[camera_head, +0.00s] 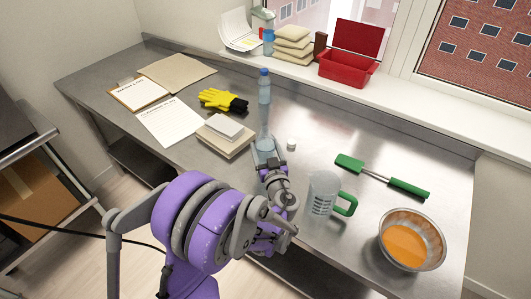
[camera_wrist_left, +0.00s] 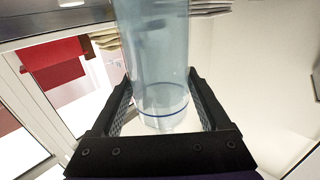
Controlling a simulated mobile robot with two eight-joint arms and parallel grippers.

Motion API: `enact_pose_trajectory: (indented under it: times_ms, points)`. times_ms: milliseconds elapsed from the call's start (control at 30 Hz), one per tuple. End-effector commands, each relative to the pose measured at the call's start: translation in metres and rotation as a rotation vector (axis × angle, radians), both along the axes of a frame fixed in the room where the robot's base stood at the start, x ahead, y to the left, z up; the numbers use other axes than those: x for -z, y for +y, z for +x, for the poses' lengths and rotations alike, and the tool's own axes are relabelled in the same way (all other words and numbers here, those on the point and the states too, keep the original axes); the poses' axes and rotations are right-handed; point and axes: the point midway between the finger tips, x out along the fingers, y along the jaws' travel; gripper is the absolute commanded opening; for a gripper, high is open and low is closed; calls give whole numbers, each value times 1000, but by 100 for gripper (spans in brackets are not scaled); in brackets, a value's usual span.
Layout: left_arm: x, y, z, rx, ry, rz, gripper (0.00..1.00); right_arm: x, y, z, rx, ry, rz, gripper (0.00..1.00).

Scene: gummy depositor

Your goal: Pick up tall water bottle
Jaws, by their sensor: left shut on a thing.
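The tall water bottle (camera_head: 264,112) is clear and pale blue with a blue cap. It stands upright near the middle of the steel table in the head view. My left gripper (camera_head: 267,152) is shut on its lower part and hides its base there. In the left wrist view, the bottle (camera_wrist_left: 158,55) sits between the two black fingers of my left gripper (camera_wrist_left: 162,110). I cannot tell whether the base touches the table. My right gripper is not in view.
A book stack (camera_head: 225,138) is close left of the bottle, with yellow-black gloves (camera_head: 222,100) behind. A small white cap (camera_head: 291,144), a measuring jug (camera_head: 321,195), a green spatula (camera_head: 380,176) and a bowl (camera_head: 433,238) are to the right. A red box (camera_head: 346,69) sits on the sill.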

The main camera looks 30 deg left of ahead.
Motion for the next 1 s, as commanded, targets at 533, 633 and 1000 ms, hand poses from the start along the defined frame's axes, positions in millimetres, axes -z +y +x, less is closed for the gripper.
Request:
enact_pose_trajectory:
  times_ms: [533,633,1000]
  points:
    - [-81,0,0,0,-2,1,0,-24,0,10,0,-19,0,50]
    - [-93,0,1,0,-2,1,0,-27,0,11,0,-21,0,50]
    - [-100,0,0,0,0,0,0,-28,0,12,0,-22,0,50]
